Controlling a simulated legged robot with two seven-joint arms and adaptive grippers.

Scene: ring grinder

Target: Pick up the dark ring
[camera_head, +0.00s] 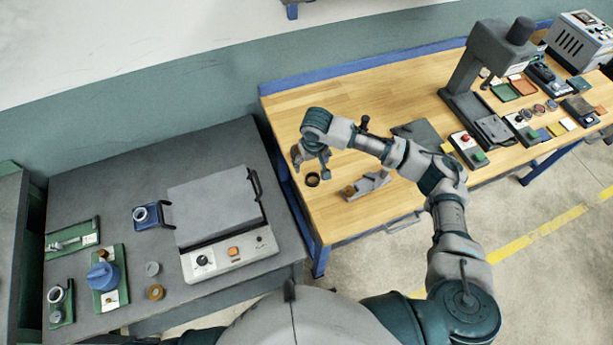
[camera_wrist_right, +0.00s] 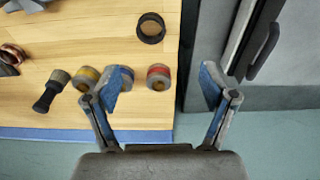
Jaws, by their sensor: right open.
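The dark ring (camera_head: 312,184) lies flat on the wooden workbench near its left edge. It also shows in the right wrist view (camera_wrist_right: 150,40), at the top, with bare wood inside it. My right gripper (camera_head: 311,164) is above the bench close to the ring. My left gripper is not in view.
In the wrist view, cylinders with yellow (camera_wrist_right: 86,79), blue (camera_wrist_right: 123,77) and red (camera_wrist_right: 158,77) bands stand near the bench edge, beside a dark-handled tool (camera_wrist_right: 51,91). A grey bracket (camera_head: 371,184) stands right of the ring. A grey table (camera_head: 110,185) adjoins at left.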

